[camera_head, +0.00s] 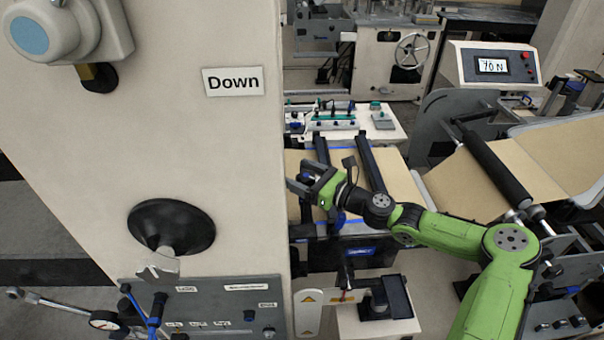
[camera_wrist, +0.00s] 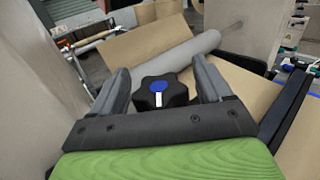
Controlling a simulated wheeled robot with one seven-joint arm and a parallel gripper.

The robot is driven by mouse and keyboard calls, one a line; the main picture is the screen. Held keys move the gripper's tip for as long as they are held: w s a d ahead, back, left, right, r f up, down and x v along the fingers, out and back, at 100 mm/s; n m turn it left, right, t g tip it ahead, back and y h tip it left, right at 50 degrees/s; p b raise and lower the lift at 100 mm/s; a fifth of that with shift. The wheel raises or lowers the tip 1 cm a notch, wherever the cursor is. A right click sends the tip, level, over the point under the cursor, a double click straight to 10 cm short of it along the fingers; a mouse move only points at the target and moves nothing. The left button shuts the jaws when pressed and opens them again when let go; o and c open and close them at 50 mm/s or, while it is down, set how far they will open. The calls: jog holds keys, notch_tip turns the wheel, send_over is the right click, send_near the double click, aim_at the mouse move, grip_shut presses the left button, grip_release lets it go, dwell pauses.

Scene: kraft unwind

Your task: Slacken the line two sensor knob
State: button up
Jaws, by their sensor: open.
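A black lobed knob (camera_wrist: 160,92) with a blue centre cap and a white mark shows in the wrist view. It lies between the two fingers of my gripper (camera_head: 301,178), with a visible gap on each side. My gripper is open and holds nothing. In the head view my gripper is over the brown paper web, close to the right edge of the big beige panel. I cannot make out this knob in the head view, nor read any label for line two.
The beige panel (camera_head: 150,120) with a "Down" label (camera_head: 233,81) stands just left of my gripper. Dark bars (camera_head: 371,162) cross the brown paper (camera_head: 404,183). A grey roll (camera_wrist: 190,55) lies beyond the knob.

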jog(key=shift+c, duration=0.4)
jog(key=c, duration=0.9)
jog(key=shift+n+g+y, duration=0.4)
jog(key=shift+g, duration=0.1)
jog(key=n+g+y, duration=0.1)
jog(key=g, duration=0.1)
jog(key=n+g+y, duration=0.1)
jog(key=n+g, duration=0.1)
jog(key=g, duration=0.1)
jog(key=n+g, duration=0.2)
jog(key=shift+s+a+f+g+y, duration=0.1)
jog(key=shift+s+g+y, duration=0.15)
jog(key=shift+g+y, duration=0.15)
jog(key=shift+s+f+n+g+b, duration=0.1)
jog(key=shift+n+g+b, duration=0.15)
jog(key=shift+n+g, duration=0.65)
jog(key=shift+s+r+n+g+b, duration=0.1)
jog(key=shift+n+g+b, duration=0.3)
jog(key=shift+g, duration=0.75)
jog(key=shift+s+f+n+g+b, duration=0.1)
jog(key=shift+n+g+b, duration=0.05)
jog(key=shift+n+g, duration=0.8)
jog(key=shift+s+g, duration=0.1)
jog(key=shift+g, duration=0.5)
